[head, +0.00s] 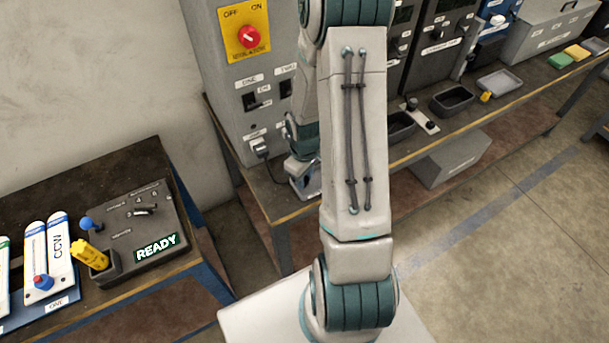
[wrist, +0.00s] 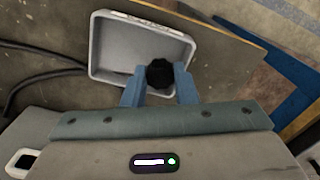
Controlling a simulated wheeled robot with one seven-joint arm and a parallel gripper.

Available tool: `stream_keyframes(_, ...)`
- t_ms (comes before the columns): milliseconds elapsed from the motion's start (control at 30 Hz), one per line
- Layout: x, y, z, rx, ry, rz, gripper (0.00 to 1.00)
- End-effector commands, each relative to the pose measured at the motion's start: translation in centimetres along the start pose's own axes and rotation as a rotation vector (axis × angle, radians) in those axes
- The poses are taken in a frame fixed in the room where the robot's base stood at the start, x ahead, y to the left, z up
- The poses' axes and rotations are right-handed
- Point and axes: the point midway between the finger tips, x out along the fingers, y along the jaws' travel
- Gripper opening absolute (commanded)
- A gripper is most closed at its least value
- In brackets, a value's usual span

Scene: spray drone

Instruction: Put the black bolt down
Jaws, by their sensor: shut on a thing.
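The black bolt (wrist: 160,73) shows in the wrist view as a dark, round, ridged head between the two blue fingers of my gripper (wrist: 160,80). My gripper is shut on it. The bolt appears over the near part of a light grey rectangular tray (wrist: 98,50) with raised walls. I cannot tell whether the bolt touches the tray floor or hangs above it. The bolt's lower part is hidden. In the head view my arm covers the middle, and the fingers and bolt are not visible there.
A black cable (wrist: 32,75) runs left of the tray. Black bins (head: 452,99) and another grey tray (head: 499,82) sit farther right. A control box showing READY (head: 157,247) is on the left table.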

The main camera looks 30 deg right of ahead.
Motion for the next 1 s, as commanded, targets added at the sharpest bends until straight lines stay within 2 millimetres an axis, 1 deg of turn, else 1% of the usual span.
stream_keyframes(167, 0.0, 0.0, 0.0, 0.000, 0.001, 0.001, 0.00)
stream_keyframes(300, 0.5, 0.0, 0.0, 0.000, 0.001, 0.001, 0.00)
stream_keyframes(333, 0.3, 0.0, 0.0, 0.000, 0.001, 0.001, 0.34)
stream_keyframes(367, 0.3, 0.0, 0.0, 0.000, 0.001, 0.000, 0.42)
stream_keyframes(400, 0.3, 0.0, 0.0, 0.000, 0.000, 0.000, 0.47)
stream_keyframes(633, 0.2, 0.0, 0.0, 0.000, 0.000, 0.000, 0.47)
stream_keyframes(767, -0.4, 0.0, 0.0, 0.000, 0.001, 0.001, 0.47)
stream_keyframes(867, -1.5, 0.1, -0.1, 0.001, 0.003, 0.003, 0.47)
stream_keyframes(1000, -3.9, 0.1, -0.1, 0.003, 0.004, 0.004, 0.47)
